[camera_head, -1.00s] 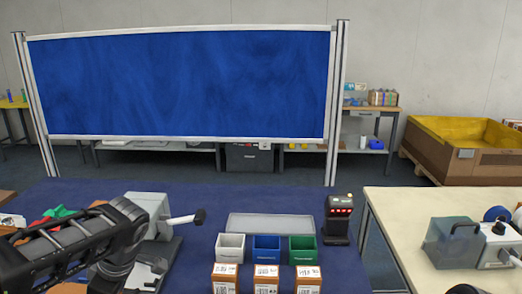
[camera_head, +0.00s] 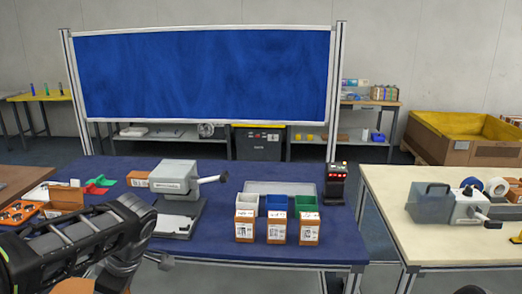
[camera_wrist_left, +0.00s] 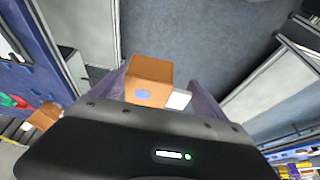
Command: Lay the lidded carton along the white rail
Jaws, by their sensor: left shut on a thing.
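A brown carton (camera_wrist_left: 150,80) with a bluish round mark sits between the fingers of my left gripper (camera_wrist_left: 158,86) in the left wrist view. The gripper is shut on it, and bare floor shows beyond. A small white piece (camera_wrist_left: 179,99) shows beside the carton; I cannot tell whether it belongs to it. In the head view my left arm covers the lower left, and its gripper cannot be made out there. I cannot make out for sure which thing is the white rail. My right gripper is not in view.
A grey machine with a handle (camera_head: 178,178) stands on the blue table (camera_head: 310,252). Three barcoded boxes (camera_head: 275,229) stand before white, blue and green bins (camera_head: 277,205). A scanner post (camera_head: 335,186) stands right of them. A brown box (camera_head: 138,179) and orange tray (camera_head: 20,212) lie left.

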